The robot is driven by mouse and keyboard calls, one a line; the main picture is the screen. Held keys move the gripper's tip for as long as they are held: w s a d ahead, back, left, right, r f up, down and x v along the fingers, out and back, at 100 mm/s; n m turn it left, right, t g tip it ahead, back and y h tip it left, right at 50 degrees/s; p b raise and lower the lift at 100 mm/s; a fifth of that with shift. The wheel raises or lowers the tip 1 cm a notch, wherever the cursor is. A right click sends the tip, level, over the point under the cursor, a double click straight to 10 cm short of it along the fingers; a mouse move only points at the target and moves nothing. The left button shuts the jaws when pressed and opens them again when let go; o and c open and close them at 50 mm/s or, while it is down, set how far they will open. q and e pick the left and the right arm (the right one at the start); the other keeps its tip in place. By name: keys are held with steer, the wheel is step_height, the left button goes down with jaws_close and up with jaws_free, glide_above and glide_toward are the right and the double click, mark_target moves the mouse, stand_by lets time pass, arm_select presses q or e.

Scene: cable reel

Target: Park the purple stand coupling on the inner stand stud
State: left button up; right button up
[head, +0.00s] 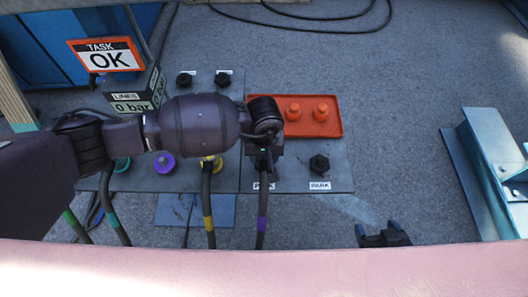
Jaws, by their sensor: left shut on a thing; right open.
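My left gripper (263,153) comes in from the left over the stand plate (289,178) and is shut on the coupling of the hose with the purple band (262,210). The gripper hides most of the coupling, and the hose runs from it toward the front. The inner stud, above the left PARK label (263,186), is hidden under the gripper; I cannot tell whether the coupling sits on it or hovers over it. The other stud (320,163), black, stands bare above the right PARK label. My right gripper (383,236) is open and empty at the front right.
A red tray (335,128) with two orange caps lies behind the stand. The left panel carries a purple port (164,163), a yellow one (212,164) and a teal one (122,164). The OK sign (105,56) stands back left. A metal beam (485,165) lies right.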

arm_select(q)
steer(key=shift+f, duration=0.15)
arm_select(e)
steer(key=shift+s+f, duration=0.35)
steer(key=shift+s, duration=0.05)
arm_select(q)
steer(key=shift+f, duration=0.1)
arm_select(e)
steer(key=shift+d, duration=0.1)
arm_select(q)
steer(key=shift+f, duration=0.15)
arm_select(e)
steer(key=shift+w, duration=0.2)
arm_select(q)
steer(key=o, duration=1.1)
arm_select(e)
steer(key=shift+w+r, duration=0.15)
steer(key=shift+w, duration=0.05)
